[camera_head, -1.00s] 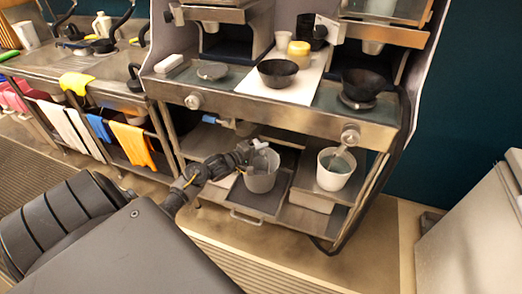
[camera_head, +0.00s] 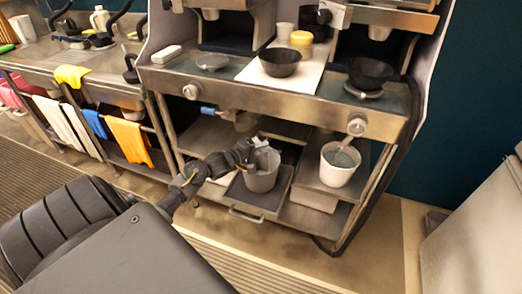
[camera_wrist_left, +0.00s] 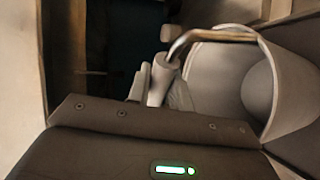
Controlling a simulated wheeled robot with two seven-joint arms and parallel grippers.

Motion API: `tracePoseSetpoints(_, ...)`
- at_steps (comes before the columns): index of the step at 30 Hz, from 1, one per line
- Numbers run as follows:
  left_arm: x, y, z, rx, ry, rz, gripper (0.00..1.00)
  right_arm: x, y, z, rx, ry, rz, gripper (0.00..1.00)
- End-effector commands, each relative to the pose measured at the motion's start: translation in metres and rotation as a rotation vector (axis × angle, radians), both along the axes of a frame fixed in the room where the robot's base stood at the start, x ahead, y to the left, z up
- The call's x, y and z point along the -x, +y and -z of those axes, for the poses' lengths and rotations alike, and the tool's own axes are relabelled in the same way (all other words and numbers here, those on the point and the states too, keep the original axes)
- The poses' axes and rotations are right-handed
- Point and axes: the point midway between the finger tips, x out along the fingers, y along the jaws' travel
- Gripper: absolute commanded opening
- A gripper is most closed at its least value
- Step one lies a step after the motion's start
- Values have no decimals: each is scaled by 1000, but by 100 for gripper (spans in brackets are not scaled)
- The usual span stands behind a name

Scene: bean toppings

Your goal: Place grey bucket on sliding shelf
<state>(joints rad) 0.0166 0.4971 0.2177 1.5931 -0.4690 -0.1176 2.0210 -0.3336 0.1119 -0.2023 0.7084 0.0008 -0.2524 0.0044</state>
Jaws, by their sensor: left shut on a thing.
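The grey bucket (camera_head: 263,174) is at the sliding shelf (camera_head: 247,210), a dark tray with a front handle pulled out under the counter. The bucket appears upright over the tray; I cannot tell whether its base touches it. My left gripper (camera_head: 256,150) is at the bucket's rim and shut on it. In the left wrist view the bucket (camera_wrist_left: 285,85) fills the right side, with its metal handle (camera_wrist_left: 215,36) near the gripper (camera_wrist_left: 160,85). My right gripper is not in view.
A white bucket (camera_head: 338,170) stands on a shelf to the right of the tray. Above is the counter with a black bowl (camera_head: 280,62), another black bowl (camera_head: 370,73) and a knob (camera_head: 357,126). Coloured cloths (camera_head: 128,140) hang at the left. Floor in front is clear.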

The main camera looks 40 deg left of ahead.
Motion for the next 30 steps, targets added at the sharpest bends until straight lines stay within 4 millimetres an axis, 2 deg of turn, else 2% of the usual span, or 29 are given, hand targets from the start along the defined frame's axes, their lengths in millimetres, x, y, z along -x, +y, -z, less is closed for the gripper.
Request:
tracePoseSetpoints(2, 0, 0, 7, 1, 0, 0, 0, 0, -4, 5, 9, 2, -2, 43)
tracePoseSetpoints(3, 0, 0, 8, 1, 0, 0, 25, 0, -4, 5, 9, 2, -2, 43)
tracePoseSetpoints(7, 0, 0, 8, 0, 1, 0, 42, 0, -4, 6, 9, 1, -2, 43)
tracePoseSetpoints(17, 0, 0, 6, -1, 0, 0, 43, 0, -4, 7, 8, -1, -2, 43)
tracePoseSetpoints(30, 62, 11, -6, 0, 2, 1, 43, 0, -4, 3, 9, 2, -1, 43)
